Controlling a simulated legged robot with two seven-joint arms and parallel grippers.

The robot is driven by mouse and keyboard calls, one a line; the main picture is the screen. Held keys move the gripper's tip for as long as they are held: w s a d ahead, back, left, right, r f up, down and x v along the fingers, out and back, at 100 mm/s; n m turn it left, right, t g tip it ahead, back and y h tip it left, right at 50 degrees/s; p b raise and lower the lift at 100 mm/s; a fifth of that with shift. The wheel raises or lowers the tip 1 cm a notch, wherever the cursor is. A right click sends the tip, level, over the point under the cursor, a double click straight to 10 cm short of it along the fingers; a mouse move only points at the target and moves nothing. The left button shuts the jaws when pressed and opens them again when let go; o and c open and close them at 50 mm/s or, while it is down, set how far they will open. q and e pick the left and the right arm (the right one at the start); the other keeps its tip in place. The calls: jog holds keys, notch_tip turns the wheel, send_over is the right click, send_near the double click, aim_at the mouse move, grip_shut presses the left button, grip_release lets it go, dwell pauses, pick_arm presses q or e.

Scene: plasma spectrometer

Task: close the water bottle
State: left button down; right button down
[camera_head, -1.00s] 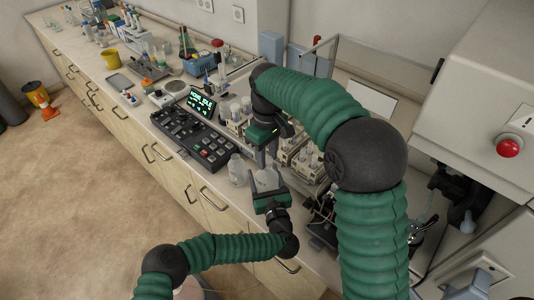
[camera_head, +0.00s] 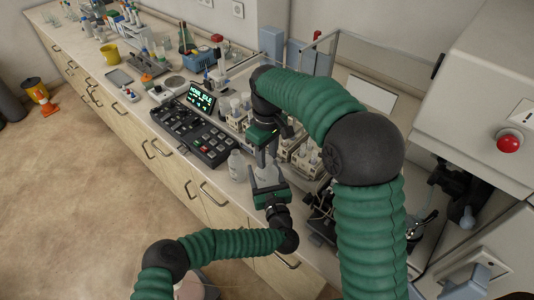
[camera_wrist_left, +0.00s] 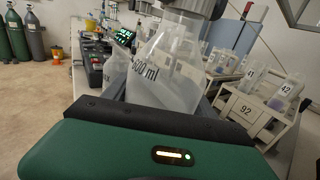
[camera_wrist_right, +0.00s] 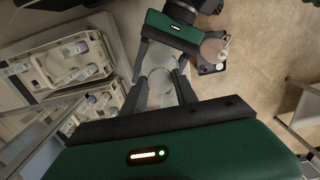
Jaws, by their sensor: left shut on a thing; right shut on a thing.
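The water bottle, translucent and marked in ml, stands in front of the left wrist camera (camera_wrist_left: 165,72) and shows small in the head view (camera_head: 265,174). My left gripper (camera_head: 269,188) is shut on its body. My right gripper (camera_head: 264,150) is above the bottle, with its fingers at the bottle's top. In the right wrist view, pale translucent round shapes (camera_wrist_right: 160,82) lie between its fingers and the left gripper. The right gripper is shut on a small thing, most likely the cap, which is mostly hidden. I cannot tell whether it touches the neck.
Another bottle (camera_head: 236,165) stands on the bench just left of the held one. A control panel with keys (camera_head: 200,135) and a lit display (camera_head: 201,99) is beyond it. Racks with numbered bottles (camera_wrist_left: 255,112) stand close on the right. The bench's front edge is near.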

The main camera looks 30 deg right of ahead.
jog(key=shift+f, duration=0.25)
